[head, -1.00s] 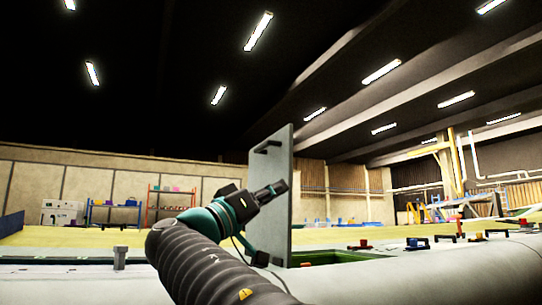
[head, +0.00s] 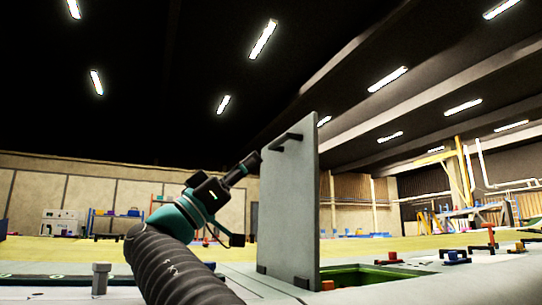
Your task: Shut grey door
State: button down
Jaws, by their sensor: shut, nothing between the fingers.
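The grey door (head: 291,215) stands upright, open, in the middle of the head view. I cannot tell whether the fingertips touch the door.
The pale wing surface (head: 490,277) spreads across the front. Small red and blue blocks (head: 457,257) sit on it right of the opening. A grey post (head: 100,278) stands at the left. Shelves (head: 115,221) and a yellow frame stand far behind.

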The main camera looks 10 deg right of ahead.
aim_at(308, 131)
jog(key=p+x, duration=0.1)
jog(key=x, duration=0.2)
jog(key=d+f+p+x, duration=0.1)
jog(key=x, duration=0.3)
jog(key=p+x, duration=0.1)
jog(key=x, duration=0.3)
jog(key=shift+w+d+f, duration=0.1)
jog(key=shift+d+f, duration=0.1)
jog(key=shift+d, duration=0.2)
jog(key=shift+w+d, duration=0.1)
jog(key=shift+d, duration=0.3)
